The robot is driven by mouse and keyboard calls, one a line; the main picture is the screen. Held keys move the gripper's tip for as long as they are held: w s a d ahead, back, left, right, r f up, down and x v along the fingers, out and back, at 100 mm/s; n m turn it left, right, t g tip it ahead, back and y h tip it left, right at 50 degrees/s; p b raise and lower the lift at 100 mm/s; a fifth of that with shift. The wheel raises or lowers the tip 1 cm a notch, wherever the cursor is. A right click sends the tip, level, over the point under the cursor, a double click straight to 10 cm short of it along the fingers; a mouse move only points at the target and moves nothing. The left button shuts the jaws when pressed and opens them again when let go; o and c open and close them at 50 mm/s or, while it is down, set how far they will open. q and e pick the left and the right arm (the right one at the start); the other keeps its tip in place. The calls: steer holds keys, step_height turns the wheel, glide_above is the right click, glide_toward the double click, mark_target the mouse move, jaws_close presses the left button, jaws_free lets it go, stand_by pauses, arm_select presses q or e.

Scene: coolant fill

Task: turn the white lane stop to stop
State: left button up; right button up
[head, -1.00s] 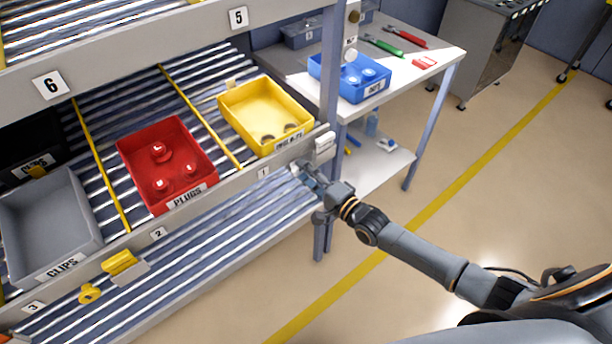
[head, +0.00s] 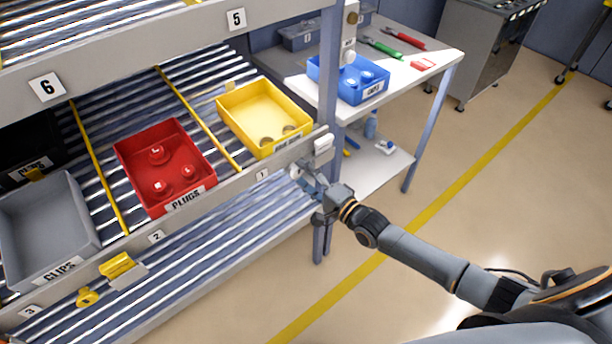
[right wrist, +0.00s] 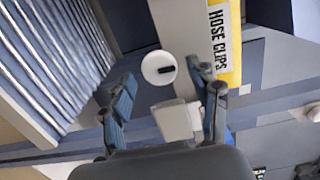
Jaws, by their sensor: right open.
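The white lane stop (head: 323,143) sits on the front rail of the rack at the right end, beside the yellow bin. In the right wrist view its round white knob (right wrist: 154,66) shows a short black bar. A white plate (right wrist: 178,121) shows below the knob. My right gripper (head: 304,176) is just below and in front of the rail, near the stop. In the right wrist view the gripper (right wrist: 168,94) is open, with its fingers on either side of the knob and plate in the picture. I cannot tell whether a finger touches them. My left gripper is not in view.
A yellow bin (head: 228,105), labelled hose clips in the wrist view, stands behind the rail. A red bin (head: 128,151) and grey bin (head: 86,218) stand to its left. A yellow lane stop (head: 117,265) is on lane 3. The rack post (head: 328,95) is close to my right gripper.

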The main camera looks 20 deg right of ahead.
steer(key=v, duration=1.2)
